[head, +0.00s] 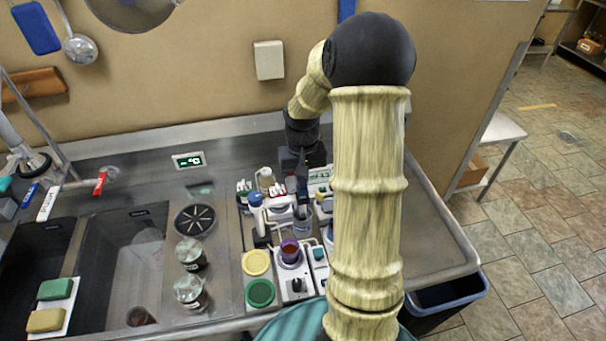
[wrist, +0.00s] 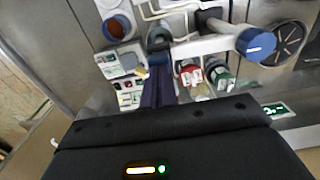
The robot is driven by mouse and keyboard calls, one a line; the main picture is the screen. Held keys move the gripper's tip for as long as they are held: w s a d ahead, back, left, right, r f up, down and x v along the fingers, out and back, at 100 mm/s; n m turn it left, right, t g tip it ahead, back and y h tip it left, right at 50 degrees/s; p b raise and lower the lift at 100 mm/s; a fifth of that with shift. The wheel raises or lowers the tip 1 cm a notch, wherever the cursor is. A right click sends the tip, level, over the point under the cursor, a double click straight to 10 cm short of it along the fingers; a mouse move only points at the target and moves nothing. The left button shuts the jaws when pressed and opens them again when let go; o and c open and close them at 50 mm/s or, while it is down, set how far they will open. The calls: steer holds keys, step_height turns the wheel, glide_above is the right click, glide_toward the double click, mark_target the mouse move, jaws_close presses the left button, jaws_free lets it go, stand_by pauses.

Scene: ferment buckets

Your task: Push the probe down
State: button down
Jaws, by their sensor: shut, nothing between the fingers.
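My gripper (wrist: 158,92) points down over the crowded bench equipment, its dark fingers together and empty. In the head view my wrist hangs above the back of this cluster, and the fingertips are hard to make out. A white arm (wrist: 205,45) runs beside the fingertips in the wrist view, near a blue-capped white post (wrist: 256,43); the post also shows in the head view (head: 256,200). A dark round part (wrist: 158,37) lies just past the fingertips. I cannot tell for sure which part is the probe, or whether the fingers touch it. A clear beaker (head: 303,222) stands below my wrist.
A cup of dark liquid (head: 289,250) stands on a white device at the front. Yellow (head: 255,262) and green (head: 260,292) lids lie to its left. Glass jars (head: 190,252) and a round drain (head: 195,220) are farther left, beside the sink. The right steel counter (head: 430,245) is clear.

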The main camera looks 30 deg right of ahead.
steer(key=shift+f, duration=0.15)
steer(key=shift+r+p, duration=2.15)
steer(key=shift+r, duration=0.4)
